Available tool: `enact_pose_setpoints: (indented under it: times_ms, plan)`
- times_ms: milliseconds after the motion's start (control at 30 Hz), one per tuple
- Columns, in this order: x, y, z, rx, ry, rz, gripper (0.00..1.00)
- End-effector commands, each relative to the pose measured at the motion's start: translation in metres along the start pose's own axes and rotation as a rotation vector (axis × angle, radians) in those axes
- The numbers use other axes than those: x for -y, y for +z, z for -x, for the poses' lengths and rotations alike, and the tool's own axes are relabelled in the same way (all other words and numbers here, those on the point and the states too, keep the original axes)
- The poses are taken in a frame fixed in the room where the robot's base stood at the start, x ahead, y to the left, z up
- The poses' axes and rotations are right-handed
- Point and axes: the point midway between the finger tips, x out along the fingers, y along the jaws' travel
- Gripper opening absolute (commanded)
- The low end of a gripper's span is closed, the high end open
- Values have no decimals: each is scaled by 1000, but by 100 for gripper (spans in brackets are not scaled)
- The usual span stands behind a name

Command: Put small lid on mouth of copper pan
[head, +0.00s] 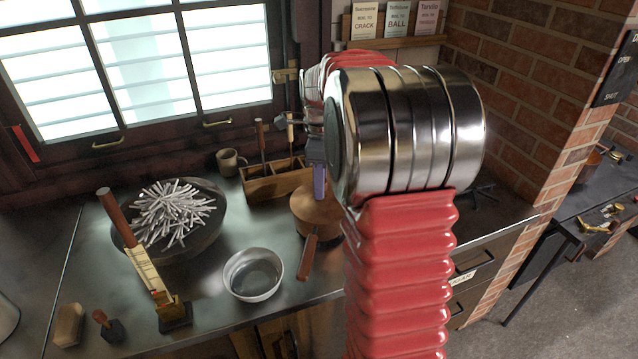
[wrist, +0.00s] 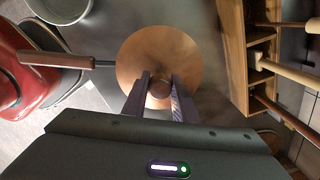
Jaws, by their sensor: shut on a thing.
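My gripper (wrist: 160,90) is shut on the dark round knob of the small copper-brown lid (wrist: 152,58). In the wrist view the lid is a disc that hides most of what lies under it. The copper pan shows mainly by its handle (wrist: 58,60), which runs left from the disc's edge. In the head view my gripper (head: 319,182) points down over the lid (head: 312,203), and the pan's wooden handle (head: 307,258) points toward the front of the counter. The lid is over the pan's mouth. I cannot tell whether it rests on the rim.
A wide pan (head: 205,238) heaped with pale sticks is farther left. A wooden tool rack (head: 262,186) and a mug (head: 229,165) stand behind. My arm hides the counter to the right.

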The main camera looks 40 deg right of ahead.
Motion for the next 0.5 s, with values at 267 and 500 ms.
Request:
enact_pose_setpoints:
  times_ms: [267, 500]
  plan:
    - [0, 0, 0, 0, 1, -1, 33]
    - [0, -1, 0, 0, 0, -1, 44]
